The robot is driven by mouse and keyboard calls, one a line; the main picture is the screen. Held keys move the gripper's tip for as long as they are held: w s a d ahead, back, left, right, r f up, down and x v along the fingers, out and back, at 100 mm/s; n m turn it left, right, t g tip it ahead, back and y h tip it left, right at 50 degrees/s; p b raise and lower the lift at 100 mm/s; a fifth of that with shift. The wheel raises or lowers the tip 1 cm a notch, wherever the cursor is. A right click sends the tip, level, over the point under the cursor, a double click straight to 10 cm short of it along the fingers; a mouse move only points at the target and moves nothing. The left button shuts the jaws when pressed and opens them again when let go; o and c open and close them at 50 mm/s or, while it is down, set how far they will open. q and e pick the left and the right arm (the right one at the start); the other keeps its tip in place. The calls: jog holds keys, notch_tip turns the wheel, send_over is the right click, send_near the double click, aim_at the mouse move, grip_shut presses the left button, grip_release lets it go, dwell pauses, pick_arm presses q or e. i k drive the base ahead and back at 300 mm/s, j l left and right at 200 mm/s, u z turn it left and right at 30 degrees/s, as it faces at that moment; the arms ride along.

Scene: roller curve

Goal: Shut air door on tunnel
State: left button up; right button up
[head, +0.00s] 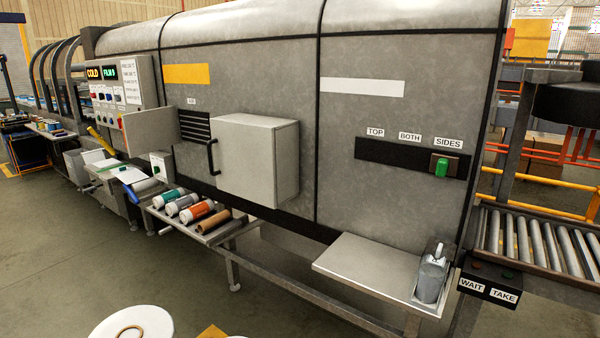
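The tunnel (400,130) is a long grey metal housing that runs across the head view. A small label reading AIR (191,100) sits above a dark slatted vent (194,126), which is partly uncovered. A thick pale box-like panel (245,160) stands out from the tunnel wall just right of the vent, with a black handle (212,157) at its left edge. A flat grey plate (150,131) sticks out left of the vent. I cannot tell for certain which of these is the air door. Neither gripper is in view.
A shelf with several coloured rolls (190,208) is below the vent. A control panel (122,85) stands left. A metal side shelf (365,270) holds a grey bottle (431,277). A roller conveyor (535,245) is right. Grey floor (60,240) is open at front left.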

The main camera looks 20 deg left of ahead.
aim_at(148, 130)
jog(key=k+j, duration=0.55)
jog(key=j, duration=0.15)
jog(key=k+j, duration=0.1)
jog(key=j, duration=0.25)
jog(key=k+j+z, duration=0.1)
jog(key=j, duration=0.25)
jog(key=k+j, duration=0.15)
jog(key=j, duration=0.2)
jog(key=j+z, duration=0.1)
jog(key=j, duration=1)
jog(key=i+j+z, duration=0.15)
jog(key=j, duration=1.45)
jog(key=j+z, duration=0.1)
jog(key=j, duration=1.5)
jog(key=i+j, duration=0.1)
jog(key=j, duration=0.25)
jog(key=i+j, duration=0.1)
jog(key=j, duration=0.25)
jog(key=i+j+z, duration=0.1)
jog(key=j, duration=0.25)
jog(key=i+j, duration=0.4)
jog(key=j, duration=0.25)
jog(key=i+j, duration=0.2)
jog(key=j+z, duration=0.05)
jog(key=j, duration=0.05)
